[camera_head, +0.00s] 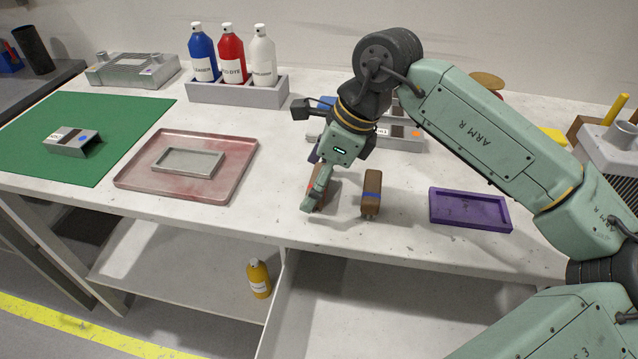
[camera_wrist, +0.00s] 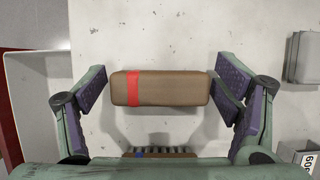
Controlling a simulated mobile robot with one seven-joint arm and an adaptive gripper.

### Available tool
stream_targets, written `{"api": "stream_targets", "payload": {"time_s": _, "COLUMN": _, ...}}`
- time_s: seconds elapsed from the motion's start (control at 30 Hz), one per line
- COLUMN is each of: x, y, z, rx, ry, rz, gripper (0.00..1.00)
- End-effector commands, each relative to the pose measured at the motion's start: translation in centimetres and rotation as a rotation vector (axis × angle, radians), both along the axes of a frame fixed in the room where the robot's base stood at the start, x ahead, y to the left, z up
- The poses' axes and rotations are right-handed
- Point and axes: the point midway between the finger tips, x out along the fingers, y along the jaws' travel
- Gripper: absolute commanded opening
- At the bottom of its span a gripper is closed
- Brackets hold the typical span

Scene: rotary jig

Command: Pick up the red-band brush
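The red-band brush, a brown block with a red band near its left end, lies on the white bench in the wrist view (camera_wrist: 172,87). My gripper (camera_wrist: 165,88) is open, with one purple-padded finger beyond each end of the brush. The right pad is very close to the brush end; I cannot tell if it touches. The left pad stands apart from it. In the head view my gripper (camera_head: 314,190) points down over this brush (camera_head: 320,201) and hides most of it. The blue-band brush (camera_head: 371,194) stands just to the right.
A purple tray (camera_head: 470,224) lies further right. A reddish tray (camera_head: 130,182) holding a grey frame (camera_head: 188,162) lies left, beside a green mat (camera_head: 60,120). Bottles stand in a grey rack (camera_head: 238,96) behind. The bench's front edge is close to the brushes.

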Motion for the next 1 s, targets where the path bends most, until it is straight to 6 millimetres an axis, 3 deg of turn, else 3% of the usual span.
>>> {"api": "stream_targets", "payload": {"time_s": 0.57, "x": 0.0, "y": -0.01, "z": 0.03, "rx": 0.0, "ry": 0.0, "rz": 0.0, "gripper": 0.41}}
{"api": "stream_targets", "payload": {"time_s": 1.0, "x": 0.06, "y": 0.0, "z": 0.93, "rx": 0.0, "ry": -0.002, "rz": -0.001, "gripper": 0.41}}
